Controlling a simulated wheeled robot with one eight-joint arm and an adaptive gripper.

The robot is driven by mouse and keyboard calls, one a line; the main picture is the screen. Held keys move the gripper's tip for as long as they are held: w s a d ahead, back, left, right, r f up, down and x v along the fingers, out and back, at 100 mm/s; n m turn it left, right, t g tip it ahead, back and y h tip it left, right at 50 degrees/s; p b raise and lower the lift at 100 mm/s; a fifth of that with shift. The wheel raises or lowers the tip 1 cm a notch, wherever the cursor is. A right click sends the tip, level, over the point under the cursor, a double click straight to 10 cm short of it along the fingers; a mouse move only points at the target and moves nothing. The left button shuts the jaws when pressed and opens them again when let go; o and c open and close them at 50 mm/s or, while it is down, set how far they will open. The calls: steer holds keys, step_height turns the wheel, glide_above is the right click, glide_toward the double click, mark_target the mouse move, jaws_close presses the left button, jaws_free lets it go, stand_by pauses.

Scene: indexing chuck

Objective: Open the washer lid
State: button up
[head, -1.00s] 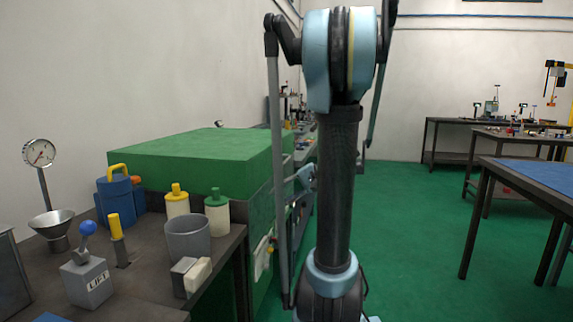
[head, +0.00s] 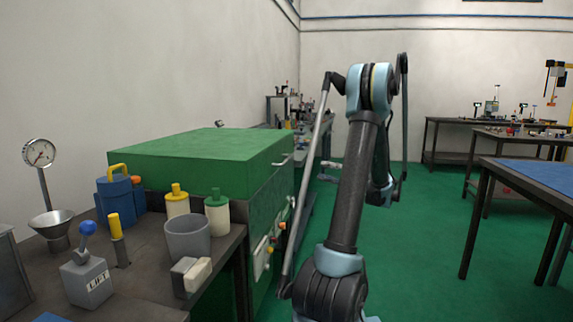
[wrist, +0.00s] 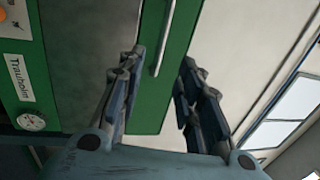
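The washer is a green box machine. Its flat green lid (head: 200,150) is down, level on the body, in the head view. A pale bar handle (head: 284,160) sits on the lid's right-hand face. In the wrist view the handle (wrist: 164,42) runs along the green lid face (wrist: 178,55), just beyond and between the fingertips. My gripper (wrist: 160,62) is open with nothing between its fingers; I cannot tell how far it is from the handle. In the head view I cannot make out the gripper; my arm stands right of the washer.
Left of the washer is a dark bench (head: 140,262) with a grey cup (head: 188,240), bottles, a blue canister (head: 116,197), a lift lever box (head: 87,280) and a gauge (head: 39,153). A blue-topped table (head: 540,176) stands right. Green floor between is clear.

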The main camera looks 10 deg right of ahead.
mark_target(287, 159)
steer(key=x, duration=1.7)
steer(key=shift+w+d+r, duration=0.15)
steer(key=shift+r, duration=0.05)
jaws_close()
